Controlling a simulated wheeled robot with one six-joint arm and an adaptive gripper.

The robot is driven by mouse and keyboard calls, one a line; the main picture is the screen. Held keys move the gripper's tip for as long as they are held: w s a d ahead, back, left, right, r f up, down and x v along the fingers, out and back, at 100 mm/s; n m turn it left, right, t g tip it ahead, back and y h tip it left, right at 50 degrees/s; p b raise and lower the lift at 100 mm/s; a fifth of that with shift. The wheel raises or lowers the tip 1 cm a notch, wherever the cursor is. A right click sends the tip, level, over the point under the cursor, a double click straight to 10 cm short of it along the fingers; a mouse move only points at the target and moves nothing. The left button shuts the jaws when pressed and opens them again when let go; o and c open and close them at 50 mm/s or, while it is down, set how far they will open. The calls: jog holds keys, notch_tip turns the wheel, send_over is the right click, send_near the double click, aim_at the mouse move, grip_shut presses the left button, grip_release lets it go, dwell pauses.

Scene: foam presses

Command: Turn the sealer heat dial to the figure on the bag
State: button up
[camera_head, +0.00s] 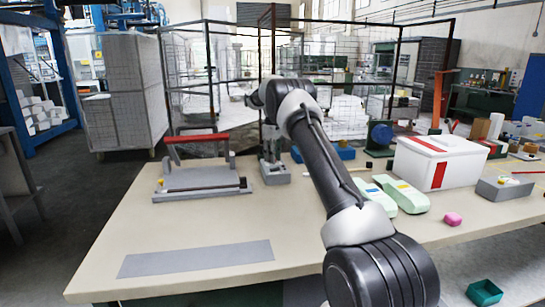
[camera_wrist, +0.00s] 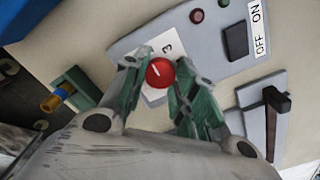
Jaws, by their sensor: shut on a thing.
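A round red dial (camera_wrist: 160,73) with a white pointer line sits on a grey panel (camera_wrist: 205,62) in the wrist view. A white label (camera_wrist: 155,94) lies around it, with one figure that looks like a 3 at its upper edge; my fingers hide other parts. My gripper (camera_wrist: 156,76) is shut on the dial, a green-grey finger on each side. In the head view my gripper (camera_head: 270,153) points down at a small grey box (camera_head: 276,174) beside the sealer with a red handle (camera_head: 197,137). I cannot make out a bag with a figure.
A black rocker switch (camera_wrist: 236,41) marked OFF and ON and a black lever (camera_wrist: 275,98) stand near the dial. A grey sheet (camera_head: 195,260) lies in front.

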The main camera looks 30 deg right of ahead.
jog(key=o, duration=1.1)
jog(key=shift+c, duration=0.2)
notch_tip(320, 180, up, 12)
jog(key=shift+w, duration=0.1)
